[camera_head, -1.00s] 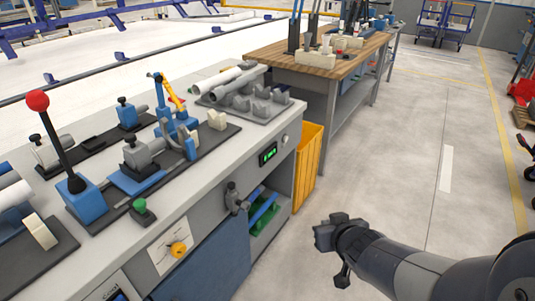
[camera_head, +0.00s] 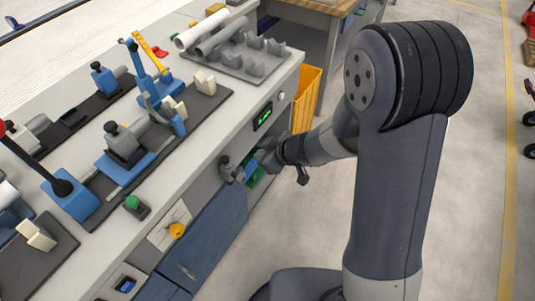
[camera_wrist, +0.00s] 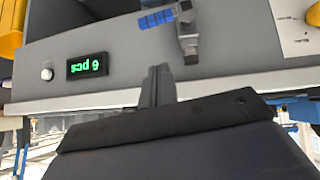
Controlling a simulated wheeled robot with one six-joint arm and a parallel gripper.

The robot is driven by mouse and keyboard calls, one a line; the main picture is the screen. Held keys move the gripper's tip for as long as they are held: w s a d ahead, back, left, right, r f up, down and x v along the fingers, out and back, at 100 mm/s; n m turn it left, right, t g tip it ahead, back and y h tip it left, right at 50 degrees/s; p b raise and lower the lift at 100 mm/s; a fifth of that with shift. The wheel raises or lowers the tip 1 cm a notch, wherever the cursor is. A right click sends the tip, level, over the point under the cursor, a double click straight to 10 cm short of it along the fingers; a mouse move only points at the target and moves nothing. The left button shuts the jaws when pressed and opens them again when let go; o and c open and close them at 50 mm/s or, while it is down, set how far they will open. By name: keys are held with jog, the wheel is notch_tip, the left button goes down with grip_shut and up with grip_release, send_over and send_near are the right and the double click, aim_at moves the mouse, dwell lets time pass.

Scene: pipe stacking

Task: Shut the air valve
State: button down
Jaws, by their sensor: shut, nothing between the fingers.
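The air valve (camera_head: 231,170) is a small dark grey fitting on the front panel of the workbench, below and left of the green display. My gripper (camera_head: 264,158) is just to the right of the valve in the head view, close to the bench front. In the wrist view my gripper's fingers (camera_wrist: 158,84) are together and empty, below and left of the valve. I see a gap between them and the valve there.
The green display (camera_head: 263,117) and a round knob (camera_head: 281,96) are on the panel. An orange bin (camera_head: 305,98) stands beside the bench. Pipes (camera_head: 202,28) and fixtures cover the bench top.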

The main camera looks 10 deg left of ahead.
jog(key=b, duration=0.2)
send_over(254, 162)
jog(key=s, duration=0.2)
notch_tip(254, 162, down, 4)
jog(key=f, duration=0.1)
jog(key=shift+d+f+b, duration=0.25)
jog(key=shift+f+b, duration=0.15)
jog(key=shift+f, duration=1)
